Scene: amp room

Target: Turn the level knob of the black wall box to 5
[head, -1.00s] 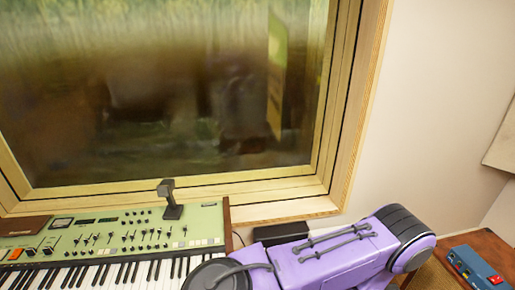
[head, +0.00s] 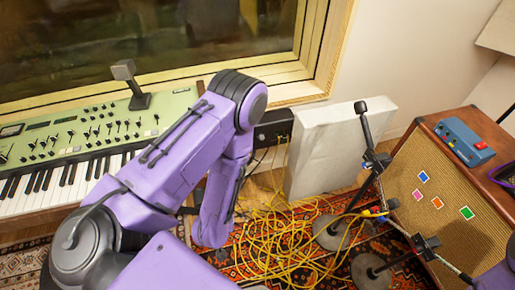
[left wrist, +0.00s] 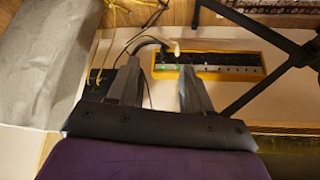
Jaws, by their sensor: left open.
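A black box (head: 274,128) is on the wall below the window in the head view, partly hidden by my left arm. Yellow cables hang from it. A dark box with yellow cables also shows at the left of the left wrist view (left wrist: 98,82). In that view, my left gripper (left wrist: 160,70) is open and empty. Its fingers point toward a dark panel (left wrist: 225,66) with an orange frame and green lights, and a dark cable passes by one finger. I cannot make out a level knob or its setting. The head view does not show the left gripper; my right gripper is out of view.
A green keyboard (head: 95,135) stands at the left. A pale panel (head: 335,150) leans by the wall. Yellow cables (head: 280,235) tangle on the rug, near a microphone stand (head: 370,160) and an amplifier (head: 450,190) with a blue pedal (head: 464,140) on top.

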